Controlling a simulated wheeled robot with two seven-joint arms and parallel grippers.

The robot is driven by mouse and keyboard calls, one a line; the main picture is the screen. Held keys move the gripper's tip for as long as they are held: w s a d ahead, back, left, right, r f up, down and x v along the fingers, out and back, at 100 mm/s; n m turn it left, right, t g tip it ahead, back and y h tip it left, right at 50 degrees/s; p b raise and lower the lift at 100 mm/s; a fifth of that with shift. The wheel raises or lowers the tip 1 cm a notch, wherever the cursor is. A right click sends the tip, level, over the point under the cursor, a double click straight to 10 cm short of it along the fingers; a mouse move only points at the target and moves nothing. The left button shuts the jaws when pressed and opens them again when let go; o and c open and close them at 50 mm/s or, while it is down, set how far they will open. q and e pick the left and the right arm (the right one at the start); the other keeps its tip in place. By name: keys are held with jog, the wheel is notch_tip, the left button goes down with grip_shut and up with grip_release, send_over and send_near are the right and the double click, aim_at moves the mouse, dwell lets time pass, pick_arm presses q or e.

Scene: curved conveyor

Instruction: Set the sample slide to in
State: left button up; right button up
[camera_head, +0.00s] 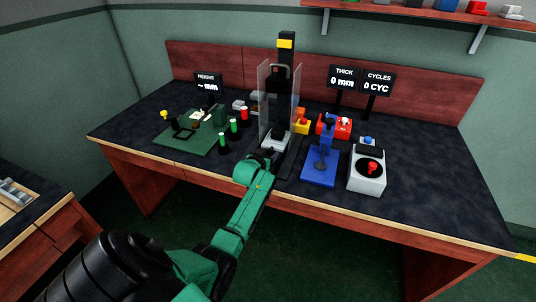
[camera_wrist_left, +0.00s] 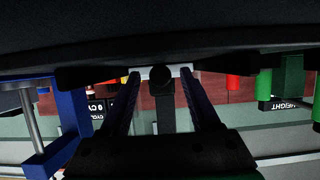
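A white block (camera_head: 275,142), which looks like the sample slide, sits low at the front of the black upright press (camera_head: 285,85) with a clear guard. In the left wrist view a white bar (camera_wrist_left: 143,71) with a round black knob (camera_wrist_left: 161,77) shows straight ahead. My left gripper (camera_wrist_left: 160,85) has its fingers apart, one on each side of the knob, with visible gaps. Whether the fingers reach as far as the knob is hard to tell. In the head view my green left arm reaches to just in front of the white block. My right gripper is not in view.
Red and green cylinders (camera_head: 234,125) and a green fixture board (camera_head: 185,133) stand left of the press. A blue lever press (camera_head: 320,167) and a white box with a red knob (camera_head: 368,177) stand to the right. Display signs (camera_head: 343,77) stand behind. The tabletop's right side is clear.

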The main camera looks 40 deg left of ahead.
pick_arm(q)
jog(key=p+v, duration=0.2)
jog(key=v, duration=1.2)
jog(key=shift+s, duration=0.3)
jog(key=shift+d+r, duration=0.1)
jog(key=shift+d, duration=0.05)
